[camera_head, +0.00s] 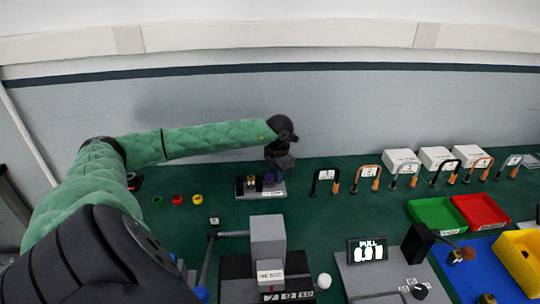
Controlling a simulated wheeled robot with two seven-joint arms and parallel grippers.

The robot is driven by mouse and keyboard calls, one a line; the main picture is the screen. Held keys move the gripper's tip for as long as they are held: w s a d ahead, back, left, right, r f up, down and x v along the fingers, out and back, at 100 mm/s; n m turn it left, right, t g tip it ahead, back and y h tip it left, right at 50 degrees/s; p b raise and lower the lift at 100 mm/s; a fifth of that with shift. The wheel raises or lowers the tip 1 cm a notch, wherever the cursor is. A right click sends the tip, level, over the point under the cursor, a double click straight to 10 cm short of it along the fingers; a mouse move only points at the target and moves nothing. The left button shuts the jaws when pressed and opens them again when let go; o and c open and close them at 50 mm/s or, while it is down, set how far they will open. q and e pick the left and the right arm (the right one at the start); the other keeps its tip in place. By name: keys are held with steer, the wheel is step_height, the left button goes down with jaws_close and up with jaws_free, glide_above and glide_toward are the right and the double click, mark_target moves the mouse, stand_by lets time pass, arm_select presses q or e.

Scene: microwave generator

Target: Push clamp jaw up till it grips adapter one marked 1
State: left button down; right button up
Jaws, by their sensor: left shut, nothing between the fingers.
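A small light plate (247,195) stands on the green bench, left of centre, with a clamp of dark blocks (239,186) on it. A small brass-coloured piece (251,182) sits between the blocks; it may be adapter one, but no mark 1 can be read. My left gripper (271,177) is shut and empty, pointing down at the right end of the plate. A purple part shows by its fingertips. It hides some of the clamp, and I cannot tell whether it touches the jaw. My right gripper is not in view.
A grey block fixture (267,238) with a lever stands in front. Labelled cable loops (325,181) line the back right. Green (436,216) and red bins stand right. Small coloured buttons (177,200) lie left.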

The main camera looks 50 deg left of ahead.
arm_select(q)
steer(key=shift+s+a+b, duration=0.45)
steer(key=shift+s, duration=0.1)
stand_by(0.8)
steer(key=shift+w+d+b, duration=0.35)
steer(key=shift+w, duration=0.1)
stand_by(0.6)
steer(key=shift+r, duration=0.1)
step_height(320, 180, up, 8)
steer(key=p, duration=0.2)
stand_by(0.8)
stand_by(0.5)
